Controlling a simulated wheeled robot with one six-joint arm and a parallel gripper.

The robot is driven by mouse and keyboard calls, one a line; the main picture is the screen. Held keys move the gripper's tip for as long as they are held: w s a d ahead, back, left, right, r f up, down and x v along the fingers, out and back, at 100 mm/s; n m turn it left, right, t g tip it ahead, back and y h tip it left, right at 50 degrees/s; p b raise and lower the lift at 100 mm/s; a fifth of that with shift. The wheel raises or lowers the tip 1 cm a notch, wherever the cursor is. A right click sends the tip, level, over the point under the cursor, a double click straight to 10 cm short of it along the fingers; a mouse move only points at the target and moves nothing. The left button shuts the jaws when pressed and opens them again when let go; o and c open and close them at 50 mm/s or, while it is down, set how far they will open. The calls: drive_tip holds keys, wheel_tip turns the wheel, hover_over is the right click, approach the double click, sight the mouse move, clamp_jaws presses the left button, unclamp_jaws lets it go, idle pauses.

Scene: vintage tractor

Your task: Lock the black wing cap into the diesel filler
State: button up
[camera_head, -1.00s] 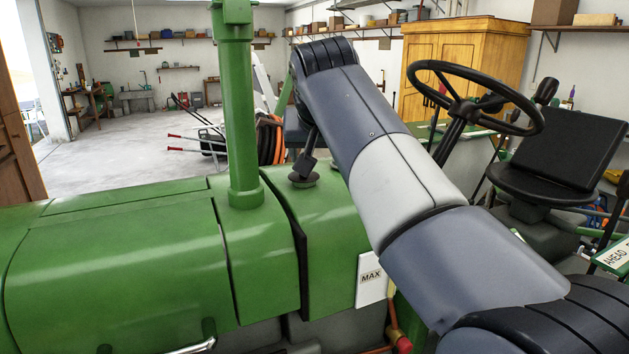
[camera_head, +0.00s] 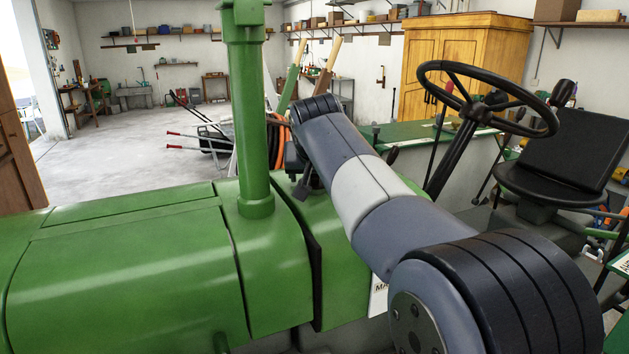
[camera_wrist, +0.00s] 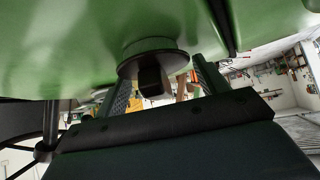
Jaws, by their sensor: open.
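The black wing cap (camera_wrist: 153,63) shows at the top middle of the wrist view. Its round flange sits against the green filler collar (camera_wrist: 150,45) on the tractor hood. Its upright wing juts between my fingers. My gripper (camera_wrist: 163,76) is open, with one finger on each side of the wing and a visible gap at the right finger. Whether the left finger touches the wing I cannot tell. In the head view my gripper's end is a small dark shape low over the green hood (camera_head: 130,270), beside the exhaust pipe; the cap is not clearly visible there.
The green exhaust pipe (camera_head: 250,110) stands just left of my arm. The steering wheel (camera_head: 487,97) and black seat (camera_head: 572,140) are to the right. A white label plate (camera_head: 378,297) is mostly hidden by my arm. Open floor lies behind the hood at left.

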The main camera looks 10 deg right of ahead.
drive_tip(key=shift+c, duration=0.4)
drive_tip(key=c, duration=0.7)
drive_tip(key=shift+r, duration=0.1)
drive_tip(key=shift+c, duration=0.2)
drive_tip(key=shift+r+p, duration=0.7)
drive_tip(key=shift+r, duration=4.25)
